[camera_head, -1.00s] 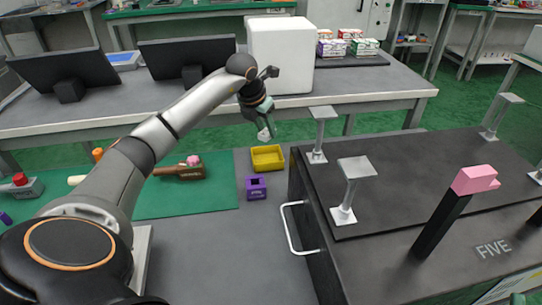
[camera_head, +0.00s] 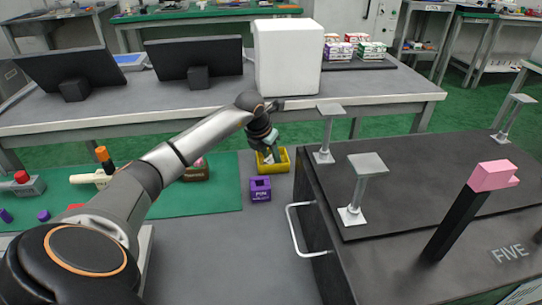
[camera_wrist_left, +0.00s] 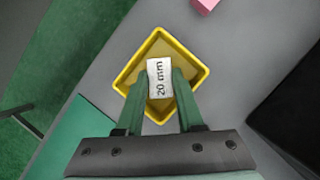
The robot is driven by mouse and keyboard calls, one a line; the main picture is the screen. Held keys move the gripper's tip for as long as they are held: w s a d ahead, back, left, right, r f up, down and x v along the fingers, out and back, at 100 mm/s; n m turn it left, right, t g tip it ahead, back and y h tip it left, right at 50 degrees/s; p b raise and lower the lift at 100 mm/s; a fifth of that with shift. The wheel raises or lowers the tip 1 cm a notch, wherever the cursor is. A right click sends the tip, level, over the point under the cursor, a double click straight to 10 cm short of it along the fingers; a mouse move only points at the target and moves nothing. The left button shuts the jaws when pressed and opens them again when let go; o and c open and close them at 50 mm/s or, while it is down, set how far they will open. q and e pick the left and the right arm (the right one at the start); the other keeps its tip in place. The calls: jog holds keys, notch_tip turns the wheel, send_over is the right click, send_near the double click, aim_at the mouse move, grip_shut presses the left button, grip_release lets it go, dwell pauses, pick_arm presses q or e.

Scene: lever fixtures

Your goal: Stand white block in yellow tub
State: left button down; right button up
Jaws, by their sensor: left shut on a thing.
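The yellow tub (camera_head: 284,156) sits on the grey table top, and it also shows in the left wrist view (camera_wrist_left: 203,70). My left gripper (camera_head: 269,156) is over the tub with its fingers pointing down. In the left wrist view, the green fingers (camera_wrist_left: 159,88) are shut on the white block (camera_wrist_left: 158,66), which is marked "20 mm". The block lies within the tub's outline there. I cannot tell whether it touches the tub's floor. In the head view the white block (camera_head: 268,159) shows small between the fingertips. My right gripper is not in view.
A purple box (camera_head: 260,189) stands just in front of the tub. A black cabinet with a white handle (camera_head: 293,232) is to the right, carrying metal stands (camera_head: 367,165) and a black lever with a pink top (camera_head: 492,176). A green mat (camera_head: 220,190) lies to the left.

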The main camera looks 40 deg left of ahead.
pick_arm(q)
jog(key=shift+f, duration=0.1)
jog(key=c, duration=0.8)
grip_release()
jog(key=shift+s+r, duration=0.15)
jog(key=shift+r, duration=0.45)
jog(key=p+v, duration=0.1)
jog(key=v, duration=0.4)
jog(key=shift+r+p, duration=0.15)
jog(key=shift+p, duration=0.25)
jog(key=shift+p+v, duration=0.5)
jog(key=shift+v, duration=2.4)
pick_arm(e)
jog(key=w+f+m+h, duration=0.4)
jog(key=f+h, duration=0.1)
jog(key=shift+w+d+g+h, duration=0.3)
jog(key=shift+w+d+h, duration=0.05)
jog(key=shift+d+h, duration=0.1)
pick_arm(q)
jog(key=shift+s, duration=0.15)
